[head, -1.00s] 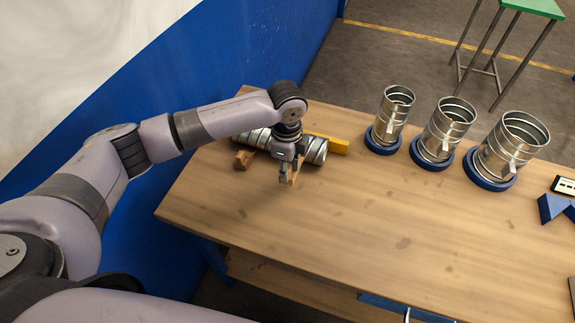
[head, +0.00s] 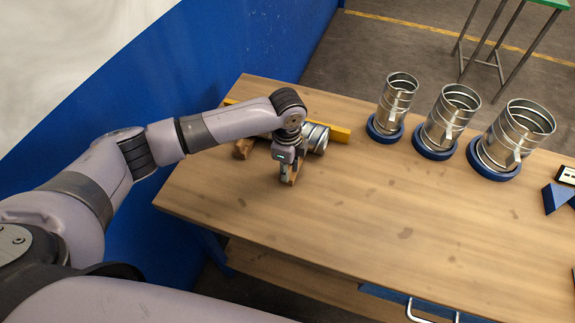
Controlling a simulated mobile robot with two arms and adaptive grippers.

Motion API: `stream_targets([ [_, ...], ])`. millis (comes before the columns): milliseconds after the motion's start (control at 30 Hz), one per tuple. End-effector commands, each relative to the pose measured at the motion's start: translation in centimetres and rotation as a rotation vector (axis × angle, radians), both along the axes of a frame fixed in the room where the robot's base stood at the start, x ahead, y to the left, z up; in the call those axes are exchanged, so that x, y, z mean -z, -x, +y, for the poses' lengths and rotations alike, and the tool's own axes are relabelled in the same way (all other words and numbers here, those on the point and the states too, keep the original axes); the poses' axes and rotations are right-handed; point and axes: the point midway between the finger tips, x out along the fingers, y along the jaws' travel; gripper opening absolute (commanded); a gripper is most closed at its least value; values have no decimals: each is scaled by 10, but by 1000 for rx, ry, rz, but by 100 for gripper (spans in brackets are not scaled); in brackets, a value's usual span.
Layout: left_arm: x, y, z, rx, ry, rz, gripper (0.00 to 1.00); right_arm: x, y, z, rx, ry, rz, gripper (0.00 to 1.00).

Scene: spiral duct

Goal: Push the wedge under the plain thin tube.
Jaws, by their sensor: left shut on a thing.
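A metal tube (head: 317,137) lies on its side at the back left of the table, largely hidden behind my left wrist and gripper. I cannot tell from its visible end whether it is plain. My left gripper (head: 286,180) points down in front of the tube, shut on a small wooden wedge (head: 294,170) at the table top. The wedge is partly covered by the fingers, and its contact with the tube cannot be made out. A second wooden wedge (head: 243,148) sits at the tube's left part. My right gripper is not in view.
Three upright metal tubes (head: 397,95), (head: 450,112), (head: 515,130) stand in blue rings at the back right. Blue angular pieces (head: 556,198) lie at the right edge. The table's (head: 380,220) middle and front are clear.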

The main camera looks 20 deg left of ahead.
Motion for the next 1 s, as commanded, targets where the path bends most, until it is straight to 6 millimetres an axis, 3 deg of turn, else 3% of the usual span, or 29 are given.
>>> stream_targets([
  [533,0,0,0,0,0,0,0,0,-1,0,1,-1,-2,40],
  [1000,1,-14,-1,-1,0,0,0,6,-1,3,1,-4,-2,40],
])
